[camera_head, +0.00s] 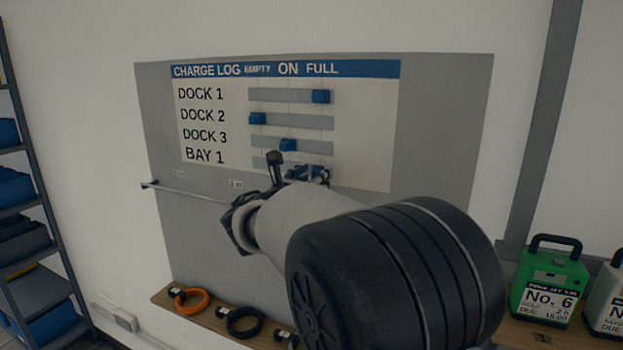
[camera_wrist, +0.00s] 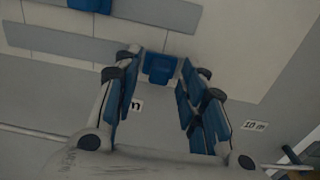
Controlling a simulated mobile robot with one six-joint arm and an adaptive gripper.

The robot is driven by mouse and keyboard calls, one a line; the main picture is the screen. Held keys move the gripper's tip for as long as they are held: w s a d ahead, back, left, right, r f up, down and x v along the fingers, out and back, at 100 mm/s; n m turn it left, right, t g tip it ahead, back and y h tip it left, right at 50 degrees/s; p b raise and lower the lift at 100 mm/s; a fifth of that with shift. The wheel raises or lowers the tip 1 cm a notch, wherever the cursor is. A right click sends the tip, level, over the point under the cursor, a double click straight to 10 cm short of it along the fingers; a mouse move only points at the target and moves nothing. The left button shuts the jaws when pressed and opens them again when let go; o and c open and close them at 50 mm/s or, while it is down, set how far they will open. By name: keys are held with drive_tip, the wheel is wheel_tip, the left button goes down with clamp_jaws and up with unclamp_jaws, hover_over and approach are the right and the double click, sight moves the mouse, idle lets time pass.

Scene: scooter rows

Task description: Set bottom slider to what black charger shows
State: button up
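The charge log board (camera_head: 355,130) has rows DOCK 1, DOCK 2, DOCK 3 and BAY 1, under the headings EMPTY, ON and FULL. The bottom slider, BAY 1, shows in the wrist view as a blue block (camera_wrist: 160,66), apparently at the right end of its grey track (camera_wrist: 75,45). My gripper (camera_wrist: 163,75) is open, with its blue-padded fingers on either side of this slider and small gaps visible. In the head view my gripper (camera_head: 292,172) is over the BAY 1 row and hides most of that slider. No black charger is in view.
DOCK 1 slider (camera_head: 321,96) is at FULL, DOCK 2 slider (camera_head: 257,118) at EMPTY, DOCK 3 slider (camera_head: 288,145) near the middle. A green No. 6 charger (camera_head: 548,283) and a pale one (camera_head: 607,305) stand at right. A rail (camera_head: 185,192) projects below the log.

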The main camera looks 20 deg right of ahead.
clamp_jaws()
idle(0.6)
